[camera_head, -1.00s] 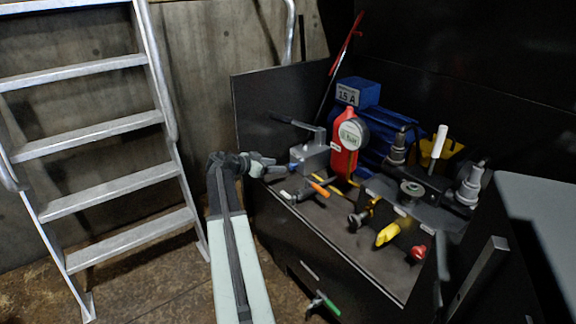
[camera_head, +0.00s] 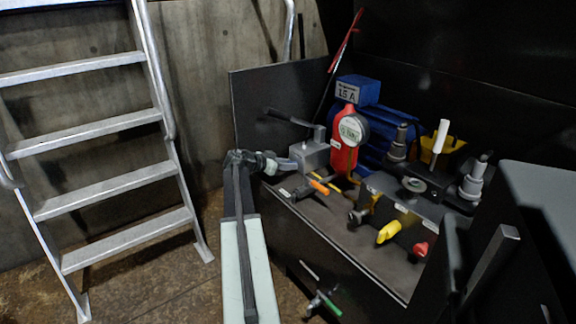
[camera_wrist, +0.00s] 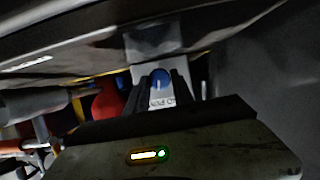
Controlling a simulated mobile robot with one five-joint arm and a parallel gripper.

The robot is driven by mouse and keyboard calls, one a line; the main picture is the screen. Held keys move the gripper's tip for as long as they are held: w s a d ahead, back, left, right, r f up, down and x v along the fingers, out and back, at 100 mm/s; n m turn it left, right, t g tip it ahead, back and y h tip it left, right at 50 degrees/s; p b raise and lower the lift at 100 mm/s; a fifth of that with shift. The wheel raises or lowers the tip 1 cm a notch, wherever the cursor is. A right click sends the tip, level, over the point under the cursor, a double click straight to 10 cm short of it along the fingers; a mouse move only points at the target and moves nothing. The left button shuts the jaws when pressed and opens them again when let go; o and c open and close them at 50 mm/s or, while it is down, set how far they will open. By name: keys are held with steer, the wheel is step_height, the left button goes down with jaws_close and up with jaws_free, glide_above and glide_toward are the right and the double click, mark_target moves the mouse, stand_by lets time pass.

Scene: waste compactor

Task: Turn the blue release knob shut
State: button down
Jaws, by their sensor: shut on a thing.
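The blue release knob (camera_wrist: 160,79) shows in the wrist view as a small round blue cap with a pale pointer line, above a white label with lettering. The dark fingers of my gripper (camera_wrist: 161,92) stand on both sides of it and are shut on it. In the head view my gripper (camera_head: 284,165) is at the grey pump block (camera_head: 315,154), at the left end of the bench. The knob is hidden there behind the gripper and block.
A red gauge unit (camera_head: 345,143) and blue motor (camera_head: 383,128) stand behind the block. A ladder (camera_head: 110,122) stands left; a dark panel (camera_head: 270,100) rises behind.

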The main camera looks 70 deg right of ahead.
steer(key=shift+w+d+f+n+g+y, duration=0.1)
steer(key=shift+n+g+y, duration=0.25)
steer(key=shift+n, duration=0.25)
steer(key=shift+n+g, duration=0.25)
steer(key=shift+n, duration=0.05)
steer(key=c, duration=1.1)
jaws_free()
steer(key=p+v, duration=0.2)
steer(key=v, duration=0.6)
steer(key=shift+p, duration=0.35)
